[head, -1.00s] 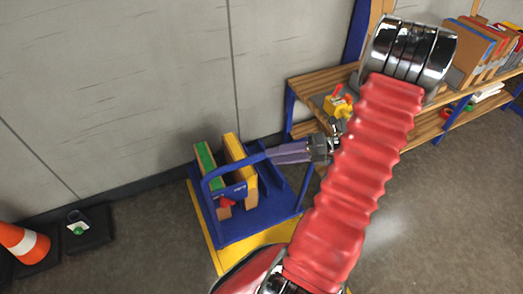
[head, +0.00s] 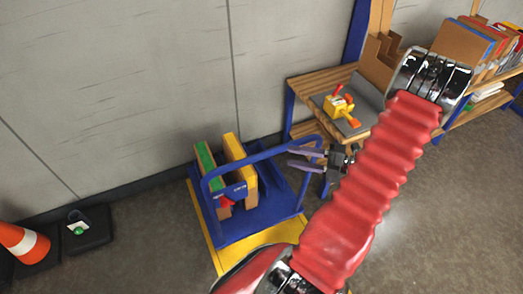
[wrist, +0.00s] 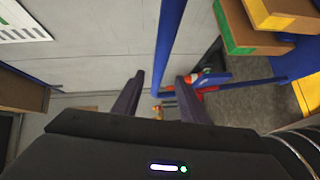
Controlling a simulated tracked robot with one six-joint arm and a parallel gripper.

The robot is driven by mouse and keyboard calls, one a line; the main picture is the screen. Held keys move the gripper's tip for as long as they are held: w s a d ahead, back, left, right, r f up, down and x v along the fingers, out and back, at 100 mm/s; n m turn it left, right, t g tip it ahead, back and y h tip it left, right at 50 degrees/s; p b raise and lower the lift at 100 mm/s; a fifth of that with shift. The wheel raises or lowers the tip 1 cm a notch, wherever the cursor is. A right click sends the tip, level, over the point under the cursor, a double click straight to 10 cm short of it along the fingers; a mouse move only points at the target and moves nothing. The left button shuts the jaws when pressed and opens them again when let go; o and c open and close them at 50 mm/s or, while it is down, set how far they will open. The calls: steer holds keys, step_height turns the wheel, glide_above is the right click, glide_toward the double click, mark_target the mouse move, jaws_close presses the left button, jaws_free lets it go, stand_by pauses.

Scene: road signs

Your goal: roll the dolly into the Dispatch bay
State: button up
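The dolly (head: 240,228) is a blue platform with a raised blue tube handle (head: 207,200); it stands near the wall. It carries upright boards or boxes, one green-edged (head: 205,165) and one yellow-faced (head: 240,165). My gripper (head: 291,158) is open at the right side of the dolly, its fingers apart and pointing left toward the handle. In the wrist view, the open fingers (wrist: 160,88) have a blue tube (wrist: 168,45) showing in the gap; I cannot tell whether they touch it.
A yellow surface (head: 270,237) shows beneath and in front of the dolly. A wooden bench (head: 315,85) holds a grey board with a yellow and red toy (head: 341,106). Shelves with files (head: 465,50) stand at right. A traffic cone (head: 22,242) stands at left.

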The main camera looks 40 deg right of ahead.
steer(key=x, duration=1.3)
steer(key=shift+s, duration=0.1)
steer(key=shift+c, duration=0.4)
steer(key=shift+f, duration=0.1)
steer(key=c, duration=0.9)
jaws_close()
steer(key=shift+d, duration=0.15)
